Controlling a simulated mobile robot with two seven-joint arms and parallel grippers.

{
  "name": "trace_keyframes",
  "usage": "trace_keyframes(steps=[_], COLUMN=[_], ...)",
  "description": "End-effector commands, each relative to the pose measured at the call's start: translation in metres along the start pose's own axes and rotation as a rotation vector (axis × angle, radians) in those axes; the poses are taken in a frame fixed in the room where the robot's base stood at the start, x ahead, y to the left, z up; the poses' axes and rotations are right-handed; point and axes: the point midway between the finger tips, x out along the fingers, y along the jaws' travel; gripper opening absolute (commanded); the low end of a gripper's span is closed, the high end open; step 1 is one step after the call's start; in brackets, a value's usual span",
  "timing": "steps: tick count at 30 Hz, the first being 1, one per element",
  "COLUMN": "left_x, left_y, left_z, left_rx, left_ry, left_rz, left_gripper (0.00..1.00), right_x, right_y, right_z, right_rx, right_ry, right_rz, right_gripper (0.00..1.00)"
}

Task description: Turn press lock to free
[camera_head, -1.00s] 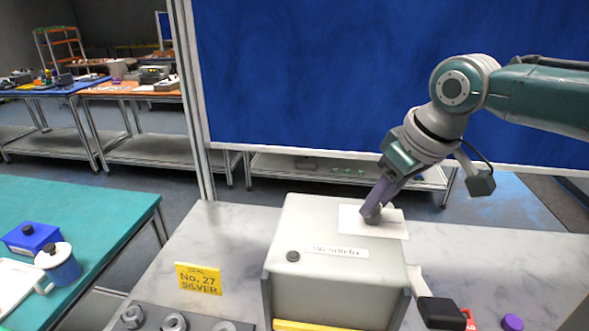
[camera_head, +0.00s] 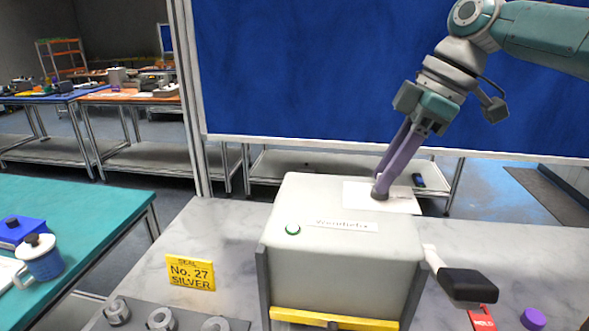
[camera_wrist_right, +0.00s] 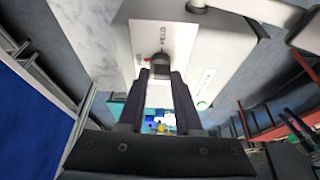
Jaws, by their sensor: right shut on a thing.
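The press (camera_head: 340,260) is a grey box on a marble-topped table in the head view. A white plate (camera_head: 402,204) lies on its top and carries a small dark knob, the lock (camera_wrist_right: 160,62). My right gripper (camera_head: 380,190) comes down from the upper right, its two purple fingers shut on the knob. The fingertips hide much of the knob in the head view. My left gripper is not in view.
A black-handled lever (camera_head: 468,285) sticks out at the press's right side. A yellow "No. 27 SILVER" sign (camera_head: 190,272) stands left, with metal rings (camera_head: 160,320) in front. A purple cap (camera_head: 533,319) lies at the right. A teal table (camera_head: 100,220) holds a blue mug (camera_head: 42,262).

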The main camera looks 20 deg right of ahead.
Motion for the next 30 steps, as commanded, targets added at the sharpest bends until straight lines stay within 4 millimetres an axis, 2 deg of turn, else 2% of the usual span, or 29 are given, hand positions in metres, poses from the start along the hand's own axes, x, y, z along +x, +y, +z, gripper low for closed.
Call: trace_keyframes(steps=[4,19,20,27,30], left_x=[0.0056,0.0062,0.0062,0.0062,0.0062], left_y=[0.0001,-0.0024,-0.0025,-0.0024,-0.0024], left_z=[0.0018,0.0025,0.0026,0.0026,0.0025], left_rx=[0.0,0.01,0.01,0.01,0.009], left_ry=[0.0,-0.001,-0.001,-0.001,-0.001], left_rz=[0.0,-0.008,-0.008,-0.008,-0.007], left_gripper=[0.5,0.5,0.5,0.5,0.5], right_x=[0.0014,0.0007,0.0007,0.0004,0.0003], right_y=[0.0002,-0.0001,-0.0001,0.0001,0.0002], right_z=[0.0007,0.0009,0.0009,0.0005,0.0004], right_rx=[-0.03,-0.044,-0.044,-0.043,-0.043], right_ry=[-0.002,-0.004,-0.004,-0.003,-0.002], right_rz=[-0.013,-0.019,-0.019,-0.018,-0.018], right_gripper=[0.0,0.0,0.37,0.64,0.64])
